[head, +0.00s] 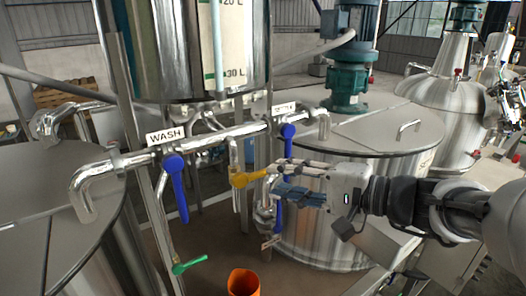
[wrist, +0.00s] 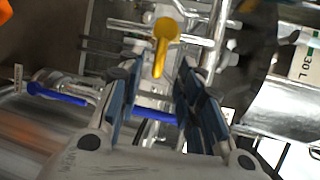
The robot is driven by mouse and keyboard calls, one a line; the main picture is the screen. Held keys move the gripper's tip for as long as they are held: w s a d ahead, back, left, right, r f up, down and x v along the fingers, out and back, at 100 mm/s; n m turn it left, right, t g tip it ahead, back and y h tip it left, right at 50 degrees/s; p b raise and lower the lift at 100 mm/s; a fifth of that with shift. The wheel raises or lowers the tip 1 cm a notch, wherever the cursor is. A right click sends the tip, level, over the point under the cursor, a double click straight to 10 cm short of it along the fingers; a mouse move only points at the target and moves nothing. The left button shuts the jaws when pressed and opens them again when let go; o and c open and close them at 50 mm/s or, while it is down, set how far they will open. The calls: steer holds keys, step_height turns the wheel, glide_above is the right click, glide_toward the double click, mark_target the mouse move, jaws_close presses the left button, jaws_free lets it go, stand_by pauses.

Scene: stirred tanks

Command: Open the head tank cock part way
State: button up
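The head tank (head: 190,50) is a steel vessel with 20 L and 30 L marks at the top centre. Below it a cock with a yellow lever (head: 248,179) sits on a vertical pipe; the lever points right, towards my gripper. My gripper (head: 277,183) is just right of the lever, its blue-padded fingers apart and empty. In the wrist view the yellow lever (wrist: 160,50) shows beyond and between the fingertips (wrist: 158,78); no contact is visible. Which cock the task means is not labelled in view.
Blue levers hang at the WASH pipe (head: 174,187) and near my gripper (head: 287,132). A green lever (head: 188,264) sits low. An orange bucket (head: 243,282) stands on the floor. Steel tanks (head: 335,235) flank the space, with pipes crowded around.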

mark_target(261, 175)
steer(key=shift+x, duration=2.75)
steer(key=shift+c, duration=0.5)
jaws_close()
